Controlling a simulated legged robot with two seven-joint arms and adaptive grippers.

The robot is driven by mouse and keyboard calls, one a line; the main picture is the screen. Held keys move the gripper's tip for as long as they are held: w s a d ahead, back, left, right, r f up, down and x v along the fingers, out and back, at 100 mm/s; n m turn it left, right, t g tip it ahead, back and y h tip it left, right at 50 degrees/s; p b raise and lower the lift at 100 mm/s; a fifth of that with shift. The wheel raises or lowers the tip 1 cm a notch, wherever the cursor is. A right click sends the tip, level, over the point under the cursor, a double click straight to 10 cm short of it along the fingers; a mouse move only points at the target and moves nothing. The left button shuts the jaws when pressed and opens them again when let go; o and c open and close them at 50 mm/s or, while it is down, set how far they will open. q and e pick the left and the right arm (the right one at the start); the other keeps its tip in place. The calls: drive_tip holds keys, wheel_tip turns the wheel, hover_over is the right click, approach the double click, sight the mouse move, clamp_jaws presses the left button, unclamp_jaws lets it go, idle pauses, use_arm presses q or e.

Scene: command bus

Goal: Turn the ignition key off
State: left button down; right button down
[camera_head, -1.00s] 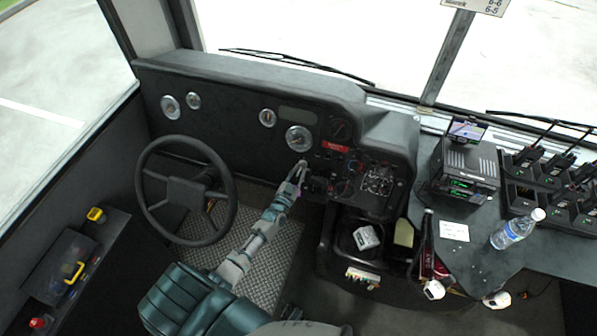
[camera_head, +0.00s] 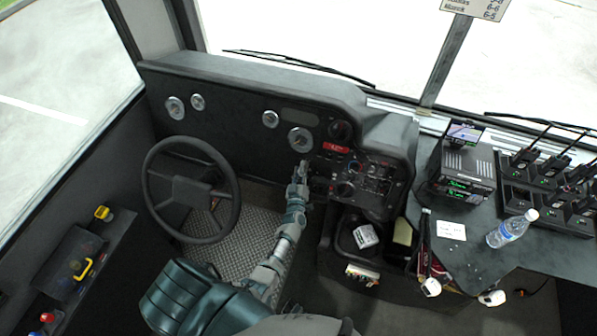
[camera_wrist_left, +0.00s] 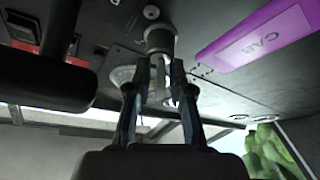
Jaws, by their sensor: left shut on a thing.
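The ignition area is on the black dashboard (camera_head: 235,110), below the large round gauge. My left gripper (camera_head: 304,164) reaches up to it from below, and the key is too small to make out in the head view. In the left wrist view a grey round ignition switch (camera_wrist_left: 160,40) sits above the fingertips. My left gripper (camera_wrist_left: 160,72) is shut there on a thin pale piece, which looks like the ignition key (camera_wrist_left: 158,72). The key's exact angle is hard to tell. My right gripper is not in view.
The steering wheel (camera_head: 191,190) stands left of my left arm. A switch panel (camera_head: 370,178) lies just right of the gripper.

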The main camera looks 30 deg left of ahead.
use_arm(q)
drive_tip(key=shift+f+n, duration=0.1)
drive_tip(key=shift+n, duration=0.5)
drive_tip(key=c, duration=1.3)
unclamp_jaws()
drive_tip(key=shift+s, duration=0.1)
drive_tip(key=v, duration=1.2)
drive_tip(key=shift+d, duration=0.2)
